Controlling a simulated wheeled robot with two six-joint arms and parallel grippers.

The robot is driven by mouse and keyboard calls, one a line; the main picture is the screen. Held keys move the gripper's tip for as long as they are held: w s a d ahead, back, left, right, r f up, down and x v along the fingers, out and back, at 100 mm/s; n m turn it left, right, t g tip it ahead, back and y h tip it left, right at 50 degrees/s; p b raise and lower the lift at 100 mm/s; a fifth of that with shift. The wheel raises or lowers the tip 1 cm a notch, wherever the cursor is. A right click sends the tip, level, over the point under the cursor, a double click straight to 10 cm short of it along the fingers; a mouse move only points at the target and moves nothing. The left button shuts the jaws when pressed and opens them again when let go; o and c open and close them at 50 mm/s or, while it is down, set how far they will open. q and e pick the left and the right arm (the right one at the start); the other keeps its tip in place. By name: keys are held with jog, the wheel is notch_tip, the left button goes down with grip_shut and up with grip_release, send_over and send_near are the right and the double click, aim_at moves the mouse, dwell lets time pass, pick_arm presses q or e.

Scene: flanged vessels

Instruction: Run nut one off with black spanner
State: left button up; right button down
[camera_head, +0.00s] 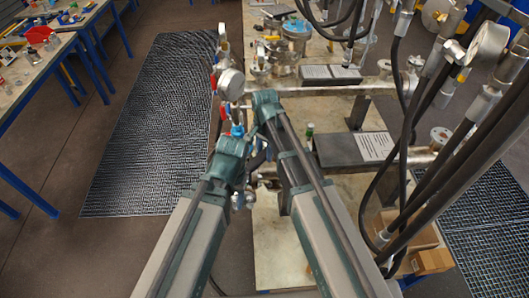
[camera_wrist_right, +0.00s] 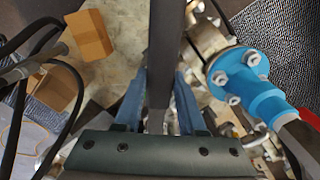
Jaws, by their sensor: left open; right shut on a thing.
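My right gripper (camera_wrist_right: 158,100) is shut on the black spanner (camera_wrist_right: 165,45), a long dark bar standing out between its two blue fingers in the right wrist view. The spanner's working end is outside that view. A blue bolted flange (camera_wrist_right: 240,76) lies beside the spanner, apart from it, against a metal flange. Several bolt heads or nuts show on the blue flange; I cannot tell which is nut one. In the head view my right gripper (camera_head: 265,98) is mostly hidden by its own wrist. My left gripper (camera_head: 234,136) is open close beside it, its fingers barely visible.
A horizontal metal pipe (camera_head: 335,90) and a pressure gauge (camera_head: 231,84) are close ahead of my arms. A dark box with a paper label (camera_head: 345,150) lies to the right. Black hoses (camera_head: 400,130) hang further right. Cardboard boxes (camera_head: 430,262) stand at lower right.

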jog(key=shift+f+b, duration=0.9)
jog(key=shift+f, duration=0.1)
jog(key=shift+s+d, duration=0.25)
jog(key=shift+s, duration=0.05)
jog(key=s+d+n, duration=0.2)
jog(key=d+n, duration=1.2)
notch_tip(320, 180, up, 5)
jog(key=p, duration=0.5)
jog(key=shift+w, duration=0.1)
